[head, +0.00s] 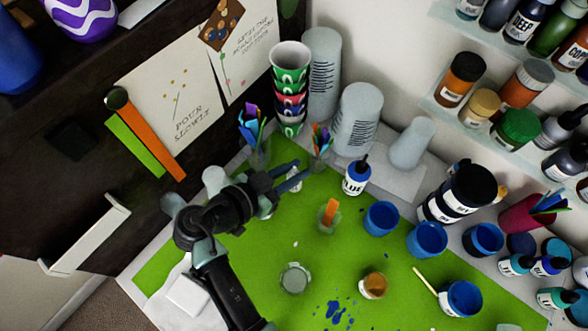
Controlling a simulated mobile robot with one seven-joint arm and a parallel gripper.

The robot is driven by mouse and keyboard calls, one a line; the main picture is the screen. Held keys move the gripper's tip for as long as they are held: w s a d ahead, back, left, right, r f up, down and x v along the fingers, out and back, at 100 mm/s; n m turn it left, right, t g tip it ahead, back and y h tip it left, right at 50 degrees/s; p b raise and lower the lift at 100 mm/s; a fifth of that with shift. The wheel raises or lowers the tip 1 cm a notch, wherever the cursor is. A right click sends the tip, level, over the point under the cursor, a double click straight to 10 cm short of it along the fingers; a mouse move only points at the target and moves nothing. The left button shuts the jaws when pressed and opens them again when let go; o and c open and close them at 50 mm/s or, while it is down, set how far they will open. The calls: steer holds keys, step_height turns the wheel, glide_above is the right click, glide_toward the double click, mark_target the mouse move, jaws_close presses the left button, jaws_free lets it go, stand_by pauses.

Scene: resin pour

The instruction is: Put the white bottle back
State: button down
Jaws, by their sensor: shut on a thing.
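My gripper (289,177) is above the back left of the green mat (240,262). It is shut on a small white bottle (294,183), which is partly hidden by the fingers. Whether the bottle's base touches the mat is hard to tell. Another white bottle (355,179) with a blue label and dark nozzle stands upright to the right, apart from my gripper.
Cups holding colourful sticks (257,155) stand behind my gripper, near a stack of patterned cups (290,90). Blue cups (381,218) and a dark tub (470,187) stand at the right. A clear cup (295,279) and blue spill (335,311) are in front.

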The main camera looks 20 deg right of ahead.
steer(key=shift+f, duration=0.6)
steer(key=shift+f, duration=0.2)
steer(key=c, duration=0.8)
jaws_free()
steer(key=shift+o, duration=0.2)
steer(key=shift+r, duration=0.1)
steer(key=shift+r, duration=0.1)
steer(key=shift+a+r, duration=0.1)
steer(key=shift+a, duration=0.15)
steer(key=b+v, duration=0.2)
steer(key=v, duration=0.9)
steer(key=shift+a, duration=0.25)
steer(key=shift+s+r, duration=0.1)
steer(key=shift+s, duration=0.05)
